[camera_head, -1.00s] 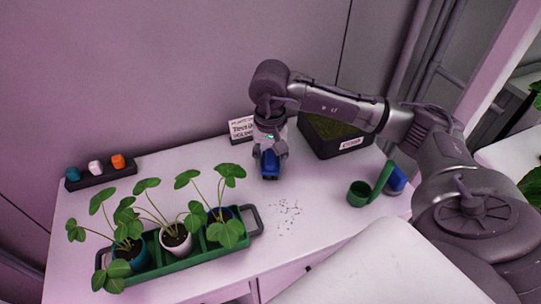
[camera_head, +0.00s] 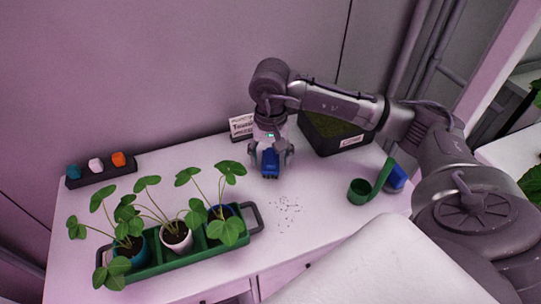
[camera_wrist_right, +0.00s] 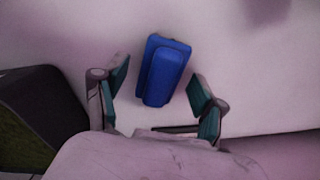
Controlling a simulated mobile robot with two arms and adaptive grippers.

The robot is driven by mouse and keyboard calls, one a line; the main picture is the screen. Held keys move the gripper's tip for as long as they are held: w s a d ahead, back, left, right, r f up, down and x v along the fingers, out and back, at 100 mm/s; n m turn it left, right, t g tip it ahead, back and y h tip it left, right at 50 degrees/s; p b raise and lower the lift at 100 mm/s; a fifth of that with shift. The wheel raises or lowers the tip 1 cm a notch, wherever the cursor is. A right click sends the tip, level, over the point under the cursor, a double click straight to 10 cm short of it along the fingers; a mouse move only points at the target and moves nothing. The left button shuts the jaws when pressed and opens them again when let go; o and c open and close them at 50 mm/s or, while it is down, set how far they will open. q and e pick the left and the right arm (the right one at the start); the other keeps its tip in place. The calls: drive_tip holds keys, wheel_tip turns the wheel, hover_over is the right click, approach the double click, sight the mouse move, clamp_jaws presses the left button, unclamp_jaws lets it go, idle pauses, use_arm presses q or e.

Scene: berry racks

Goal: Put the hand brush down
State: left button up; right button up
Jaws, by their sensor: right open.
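The blue hand brush (camera_head: 270,162) is on the white table in front of the small sign. It also shows in the right wrist view (camera_wrist_right: 163,70), lying at a slight tilt between the spread fingers and apart from both. My right gripper (camera_head: 270,168) is open around it, coming down from above; in the right wrist view the fingers (camera_wrist_right: 158,97) stand wide on either side. Part of the brush is hidden by the gripper in the head view. My left gripper is not in view.
A green tray (camera_head: 190,262) with potted plants stands front left, a dark rack (camera_head: 101,176) with small coloured pieces back left. A dark box (camera_head: 318,142) of green material is right of the brush; a green scoop (camera_head: 360,191) and a blue item (camera_head: 397,179) lie farther right. Dark crumbs (camera_head: 288,211) lie in front.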

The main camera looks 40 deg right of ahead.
sight(270, 156)
wheel_tip(270, 156, up, 12)
drive_tip(key=b, duration=0.1)
idle(0.6)
